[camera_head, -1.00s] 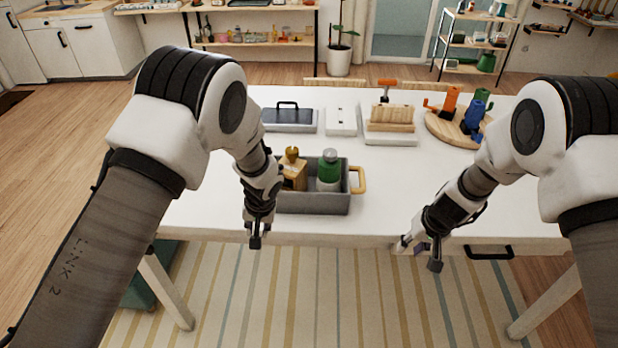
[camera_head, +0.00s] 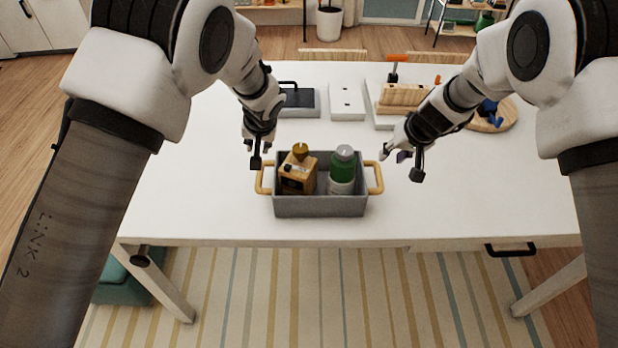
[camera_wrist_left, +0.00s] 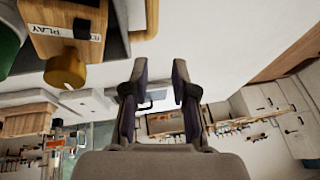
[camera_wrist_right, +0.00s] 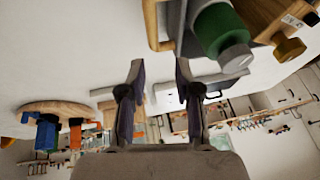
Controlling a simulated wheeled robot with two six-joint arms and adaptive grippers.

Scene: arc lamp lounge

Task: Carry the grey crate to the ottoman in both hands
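The grey crate (camera_head: 320,206) stands on the white table, with a wooden loop handle at its left end (camera_head: 264,178) and another at its right end (camera_head: 374,178). It holds a wooden box with a round knob (camera_head: 298,172) and a green bottle with a grey cap (camera_head: 342,170). My left gripper (camera_head: 257,150) is above and behind the left handle; the left wrist view shows its fingers apart and empty (camera_wrist_left: 152,85). My right gripper (camera_head: 400,160) is beside the right handle, apart from it; its fingers are apart and empty in the right wrist view (camera_wrist_right: 160,82).
Behind the crate on the table (camera_head: 200,215) are a dark-topped case (camera_head: 298,102), a white panel (camera_head: 346,102), a wooden rack (camera_head: 402,96) and a round board (camera_head: 494,116). A teal piece (camera_head: 122,284) shows under the table's left side. The table front is clear beside the crate.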

